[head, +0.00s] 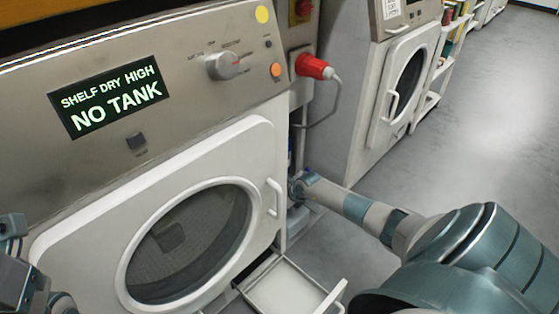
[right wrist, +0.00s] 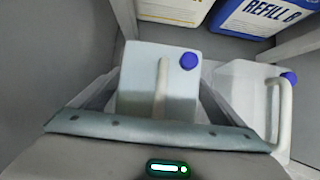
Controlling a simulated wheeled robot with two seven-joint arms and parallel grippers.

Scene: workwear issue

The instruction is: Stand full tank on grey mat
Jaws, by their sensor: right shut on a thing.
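In the right wrist view a white tank (right wrist: 138,68) with a blue cap and a pale upright handle is directly in front of my right gripper (right wrist: 160,92). The gripper is shut on this tank. A second white tank (right wrist: 238,88) with a blue cap and handle stands just to its right. Fill levels cannot be told. In the head view my right arm reaches into the narrow gap beside the dryer, and its gripper and the tanks are mostly hidden there. Part of my left arm's end (head: 22,272) shows at the left edge; its jaws are unclear. No grey mat is seen.
The dryer (head: 135,185) displays "NO TANK". Its drawer (head: 290,290) is pulled out low down and looks empty. A second machine (head: 345,95) bounds the gap on the right. The floor (head: 480,110) at right is clear.

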